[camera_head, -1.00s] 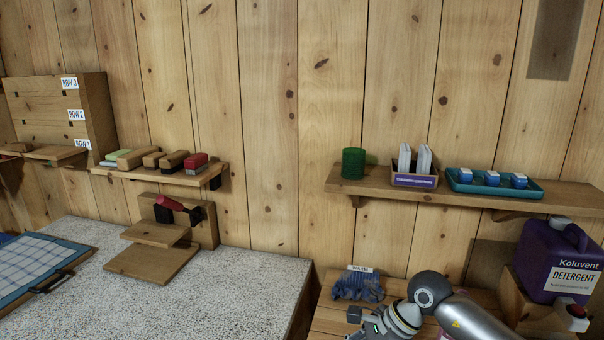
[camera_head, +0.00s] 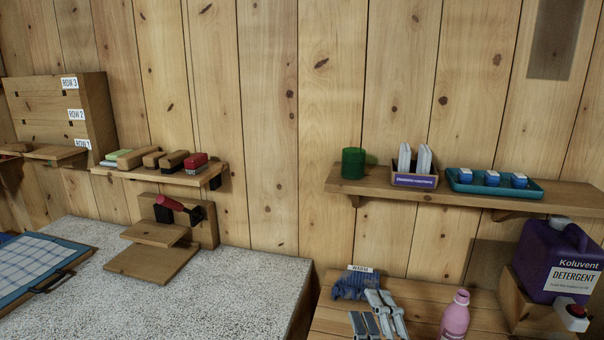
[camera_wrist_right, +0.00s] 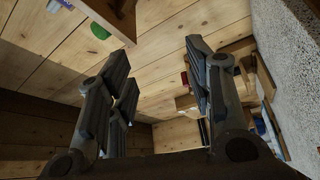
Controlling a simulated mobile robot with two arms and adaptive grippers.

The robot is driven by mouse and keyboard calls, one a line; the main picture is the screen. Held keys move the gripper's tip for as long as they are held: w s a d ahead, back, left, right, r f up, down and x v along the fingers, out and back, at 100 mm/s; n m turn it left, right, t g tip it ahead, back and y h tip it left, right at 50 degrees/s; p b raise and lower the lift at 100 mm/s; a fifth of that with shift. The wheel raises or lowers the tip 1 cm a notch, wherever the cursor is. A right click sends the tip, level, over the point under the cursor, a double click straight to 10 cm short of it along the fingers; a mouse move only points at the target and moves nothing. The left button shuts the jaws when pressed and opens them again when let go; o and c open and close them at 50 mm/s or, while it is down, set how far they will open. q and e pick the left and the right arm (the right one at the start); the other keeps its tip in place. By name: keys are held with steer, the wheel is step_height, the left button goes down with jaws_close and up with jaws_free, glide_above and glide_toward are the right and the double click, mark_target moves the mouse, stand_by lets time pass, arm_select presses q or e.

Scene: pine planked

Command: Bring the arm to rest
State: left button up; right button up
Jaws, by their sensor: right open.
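My right gripper (camera_head: 378,312) shows at the bottom of the head view, over the wooden table in front of a blue cloth. Its fingers are spread apart with nothing between them. In the right wrist view the fingers of the right gripper (camera_wrist_right: 157,55) stand wide apart and empty, with the planked wall beyond. The rest of my right arm is out of the head view. My left gripper is in neither view.
A pink bottle (camera_head: 456,318) stands close to the gripper's right. The blue cloth (camera_head: 352,286) lies behind it. A purple detergent jug (camera_head: 545,262) rests on a wooden stand at right. A shelf (camera_head: 450,192) hangs above. The speckled counter (camera_head: 240,290) has bare room.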

steer(key=s+d+f+m+g+h, duration=0.35)
steer(key=s+f+m, duration=0.2)
steer(key=f, duration=0.35)
steer(key=s+d+f+m+g+h, duration=0.2)
steer(key=s+d+f+m+g, duration=0.35)
steer(key=f, duration=0.25)
steer(key=s+f+m+g+y, duration=0.1)
steer(key=s+f+g, duration=0.15)
steer(key=s, duration=0.35)
steer(key=s+a+f+m+g, duration=0.1)
steer(key=s+f+g, duration=0.15)
steer(key=s, duration=0.25)
steer(key=s+f+m+g+y, duration=0.1)
steer(key=s+f+g, duration=0.15)
steer(key=s, duration=0.35)
step_height(320, 180, down, 26)
steer(key=s+d+f+g, duration=0.2)
steer(key=s+f, duration=1.4)
steer(key=s, duration=0.1)
steer(key=shift+s+d+f+h, duration=0.35)
